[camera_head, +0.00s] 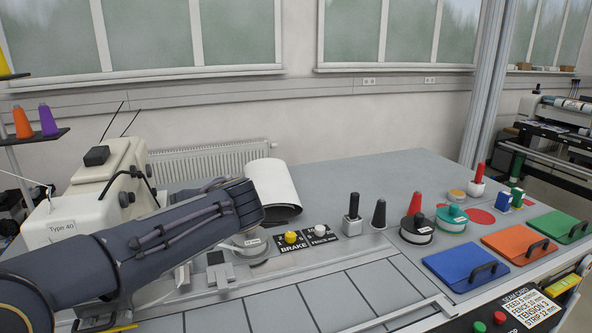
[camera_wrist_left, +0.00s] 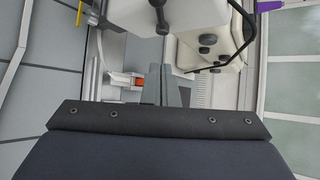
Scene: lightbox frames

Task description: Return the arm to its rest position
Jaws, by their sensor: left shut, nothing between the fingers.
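My left arm (camera_head: 150,240) comes in from the lower left in the head view, reaching over the table in front of the cream sewing machine (camera_head: 90,205) labelled "Type 40". Its far end is near the middle left of the picture, and I cannot make out the gripper fingers there. In the left wrist view my left gripper (camera_wrist_left: 163,75) shows as two grey fingers close together, shut and empty. The cream machine (camera_wrist_left: 220,55) is beyond and to the right of the fingers. My right gripper is in neither view.
A white roll (camera_head: 272,185) stands behind my arm's end. Yellow BRAKE (camera_head: 291,237) and white knobs are right of it. Further right are dark and red cones, spools, and blue (camera_head: 465,266), orange (camera_head: 520,243) and green (camera_head: 558,226) lids with handles. The back middle of the table (camera_head: 370,170) is clear.

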